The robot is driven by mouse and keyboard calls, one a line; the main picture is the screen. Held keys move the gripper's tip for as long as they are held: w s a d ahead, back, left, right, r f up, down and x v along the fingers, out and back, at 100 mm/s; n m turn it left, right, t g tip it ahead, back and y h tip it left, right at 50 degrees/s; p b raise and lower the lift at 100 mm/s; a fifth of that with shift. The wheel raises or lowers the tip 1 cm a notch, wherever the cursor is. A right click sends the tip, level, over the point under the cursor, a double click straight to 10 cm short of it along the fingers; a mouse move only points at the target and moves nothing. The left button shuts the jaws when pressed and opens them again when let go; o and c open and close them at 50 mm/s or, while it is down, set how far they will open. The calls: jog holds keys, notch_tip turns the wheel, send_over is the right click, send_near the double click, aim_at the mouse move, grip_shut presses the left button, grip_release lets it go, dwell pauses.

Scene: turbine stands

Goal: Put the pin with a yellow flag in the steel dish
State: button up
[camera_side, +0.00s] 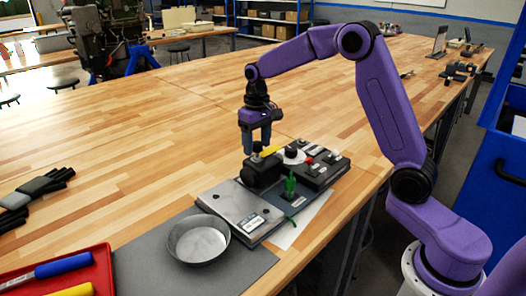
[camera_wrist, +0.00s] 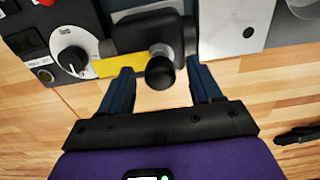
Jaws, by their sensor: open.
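The yellow flag (camera_side: 270,151) sticks out beside a black block (camera_side: 262,172) on the panel assembly. In the wrist view the flag (camera_wrist: 108,67) lies left of a round black knob (camera_wrist: 160,73), which looks like the pin's head; the pin's shaft is mostly hidden. My gripper (camera_side: 256,148) is over the block, pointing down. In the wrist view its two fingers (camera_wrist: 161,80) are apart, one on each side of the knob, with visible gaps. The steel dish (camera_side: 199,240) is empty on a grey mat at the front, left of the assembly.
A metal plate (camera_side: 240,206) lies between the block and the dish. A control panel with a white dial (camera_side: 293,156) and a green part (camera_side: 290,184) stand right of the block. A red tray (camera_side: 60,275) with tools is at front left.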

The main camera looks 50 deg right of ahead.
jog(key=shift+f, duration=0.3)
dwell(0.6)
grip_shut()
